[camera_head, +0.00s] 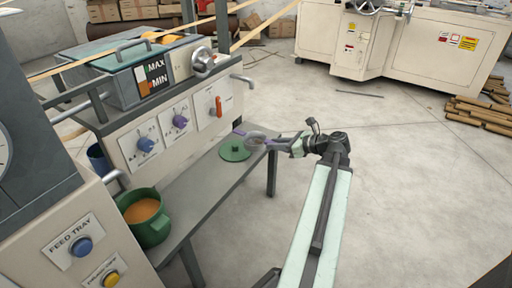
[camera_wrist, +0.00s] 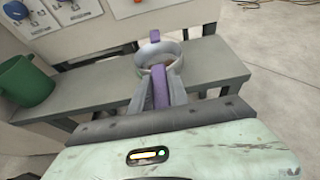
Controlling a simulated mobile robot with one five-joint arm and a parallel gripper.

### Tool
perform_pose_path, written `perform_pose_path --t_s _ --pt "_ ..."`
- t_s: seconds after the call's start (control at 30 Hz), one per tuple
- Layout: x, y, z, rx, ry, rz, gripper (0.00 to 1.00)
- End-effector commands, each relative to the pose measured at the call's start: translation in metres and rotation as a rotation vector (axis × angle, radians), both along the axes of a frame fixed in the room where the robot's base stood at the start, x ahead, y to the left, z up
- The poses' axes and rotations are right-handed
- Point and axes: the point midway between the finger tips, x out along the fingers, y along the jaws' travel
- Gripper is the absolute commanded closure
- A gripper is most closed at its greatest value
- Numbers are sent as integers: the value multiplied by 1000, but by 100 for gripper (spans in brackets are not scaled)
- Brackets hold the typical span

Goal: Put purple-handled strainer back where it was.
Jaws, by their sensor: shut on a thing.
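The purple-handled strainer (camera_head: 256,141) is held level or nearly so near the right end of the grey shelf. In the wrist view its grey round bowl (camera_wrist: 143,64) faces away from me, with a purple tab (camera_wrist: 154,35) on the far rim. My gripper (camera_head: 280,144) is shut on its purple handle (camera_wrist: 159,90), one finger on each side.
The grey shelf (camera_head: 205,188) runs along the machine front, below several knobs (camera_head: 147,145). A green pot (camera_head: 147,231) with orange contents stands on its left part, also in the wrist view (camera_wrist: 25,85). A blue cup (camera_head: 97,158) stands further back. Open floor lies right.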

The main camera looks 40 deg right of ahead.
Motion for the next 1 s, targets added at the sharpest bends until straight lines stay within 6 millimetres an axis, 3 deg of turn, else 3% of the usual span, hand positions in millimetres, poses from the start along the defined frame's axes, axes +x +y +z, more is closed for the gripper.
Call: perform_pose_path --t_s 0.03,0.27,0.7,0.83,1.0 --pt "8 9 -15 0 -1 2 100" --pt "19 9 -13 0 -2 -1 100" --pt "87 -98 -26 0 -2 0 100" --pt "100 -117 -28 0 -2 -1 100" --pt "103 -122 -28 0 -2 -1 100"
